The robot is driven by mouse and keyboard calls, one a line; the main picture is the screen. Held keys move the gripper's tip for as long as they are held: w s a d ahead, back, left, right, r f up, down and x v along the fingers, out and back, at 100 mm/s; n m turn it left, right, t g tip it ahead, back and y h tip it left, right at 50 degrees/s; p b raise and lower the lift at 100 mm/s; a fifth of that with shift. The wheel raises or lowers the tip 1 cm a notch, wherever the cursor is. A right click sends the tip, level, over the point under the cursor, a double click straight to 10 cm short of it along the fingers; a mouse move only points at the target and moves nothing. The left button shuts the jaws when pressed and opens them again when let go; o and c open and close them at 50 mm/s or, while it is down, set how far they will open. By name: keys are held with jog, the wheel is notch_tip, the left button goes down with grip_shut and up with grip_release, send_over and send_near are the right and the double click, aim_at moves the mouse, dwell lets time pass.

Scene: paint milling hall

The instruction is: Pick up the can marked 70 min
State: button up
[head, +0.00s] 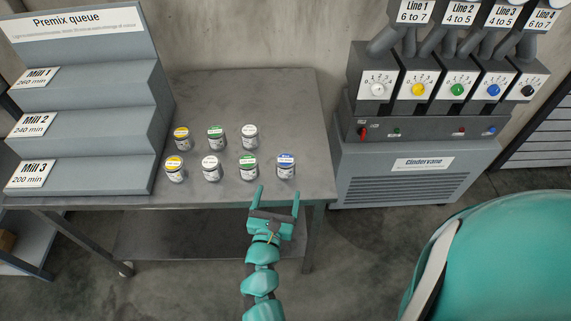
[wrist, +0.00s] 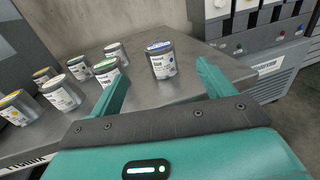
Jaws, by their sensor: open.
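Several small paint cans stand upright in two rows on a grey metal table (head: 300,110). The back row has a yellow-lidded can (head: 181,139), a green-lidded can (head: 216,138) and a white-lidded can (head: 250,137). The front row has a yellow can (head: 175,169), a white can (head: 211,168), a green can (head: 248,167) and a blue can (head: 285,166). Their minute marks are too small to read. My gripper (head: 273,192) is open and empty at the table's front edge, short of the blue can. In the wrist view the blue can (wrist: 162,62) shows beyond and between the fingers.
A stepped grey Premix queue rack (head: 105,105) stands at the table's left, with empty steps marked Mill 1 260 min, Mill 2 240 min and Mill 3 200 min. A dispenser machine (head: 420,130) with coloured knobs stands to the right. The table's right part is clear.

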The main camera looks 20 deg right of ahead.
jog(key=p, duration=0.5)
send_near(287, 154)
jog(key=x, duration=0.5)
jog(key=shift+s, duration=0.1)
jog(key=p+x, duration=0.1)
jog(key=x, duration=0.1)
jog(key=p+x, duration=0.1)
jog(key=x, duration=0.1)
jog(key=shift+a+r, duration=0.1)
jog(key=shift+r, duration=0.1)
jog(key=shift+w+d+f+p, duration=0.3)
jog(key=shift+w+p, duration=0.1)
jog(key=shift+w, duration=0.15)
jog(key=c, duration=1.2)
jog(key=shift+r, duration=0.1)
